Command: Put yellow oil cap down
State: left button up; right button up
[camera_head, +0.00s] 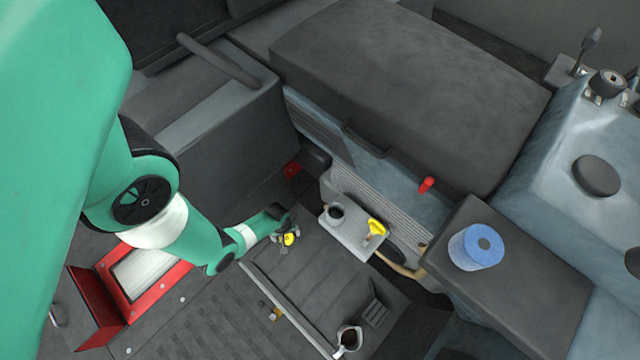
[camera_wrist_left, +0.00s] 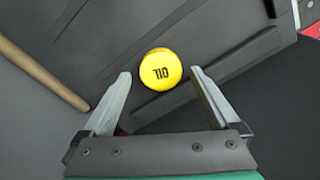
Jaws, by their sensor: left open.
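The yellow oil cap (camera_wrist_left: 161,69) shows its round top with "OIL" lettering in the left wrist view, upside down there. It also shows in the head view as a small yellow spot (camera_head: 288,239) at the end of my left arm. My left gripper (camera_wrist_left: 160,80) is open, with one finger on each side of the cap. Gaps show between the cap and both fingers. The cap appears to rest on the dark floor panel, though the exact contact is hidden. My right gripper is not in view.
A grey block with an open filler neck (camera_head: 336,213) and a yellow dipstick handle (camera_head: 376,229) stands right of the gripper. A blue roll (camera_head: 476,247) sits on a dark box. A metal jug (camera_head: 348,341) stands at the front. An open red case (camera_head: 172,282) lies at left.

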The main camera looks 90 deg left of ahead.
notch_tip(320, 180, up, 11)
jog(key=p, duration=0.9)
jog(key=shift+p, duration=0.35)
